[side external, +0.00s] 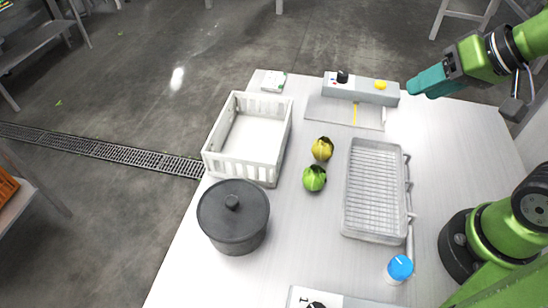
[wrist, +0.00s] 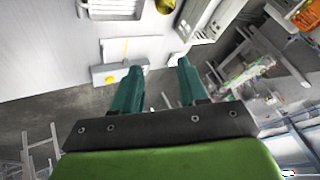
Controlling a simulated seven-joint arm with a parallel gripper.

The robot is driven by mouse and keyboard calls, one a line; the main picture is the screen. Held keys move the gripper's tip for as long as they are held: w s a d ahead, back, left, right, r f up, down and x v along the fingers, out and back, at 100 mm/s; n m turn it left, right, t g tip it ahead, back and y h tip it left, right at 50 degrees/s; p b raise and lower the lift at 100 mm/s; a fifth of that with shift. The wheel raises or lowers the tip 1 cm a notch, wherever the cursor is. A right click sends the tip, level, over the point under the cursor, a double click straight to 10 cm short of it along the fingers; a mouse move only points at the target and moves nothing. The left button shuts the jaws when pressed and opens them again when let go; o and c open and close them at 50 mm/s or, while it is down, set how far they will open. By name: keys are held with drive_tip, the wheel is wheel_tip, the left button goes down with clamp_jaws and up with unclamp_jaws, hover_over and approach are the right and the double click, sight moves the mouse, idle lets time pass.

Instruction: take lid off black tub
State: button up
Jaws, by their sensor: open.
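The black tub (side external: 236,242) stands upright on the white table at the near left in the side view. Its dark lid (side external: 228,211) sits on top, with a small round knob (side external: 232,202) at the middle. My gripper (side external: 410,88) is high at the upper right of the side view, far from the tub. In the wrist view its two teal fingers (wrist: 157,72) are apart, with nothing between them. The tub and lid do not show in the wrist view.
A white slotted crate (side external: 212,157) stands just behind the tub. A yellow vegetable (side external: 322,149) and a green one (side external: 314,178) lie mid-table. A wire basket tray (side external: 373,192) is right of them. A blue-capped jar (side external: 399,268) stands near the front. A grey control box (side external: 358,88) is at the back.

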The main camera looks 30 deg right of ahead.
drive_tip(key=shift+o, duration=1.2)
drive_tip(key=r+n+g+h, duration=0.2)
drive_tip(key=n+g, duration=0.5)
drive_tip(key=n, duration=0.1)
hover_over(231, 200)
drive_tip(key=f, duration=1.1)
drive_tip(key=shift+s+d+f, duration=0.1)
drive_tip(key=shift+d, duration=0.1)
drive_tip(key=shift+a+f, duration=0.2)
drive_tip(key=shift+f, duration=2.75)
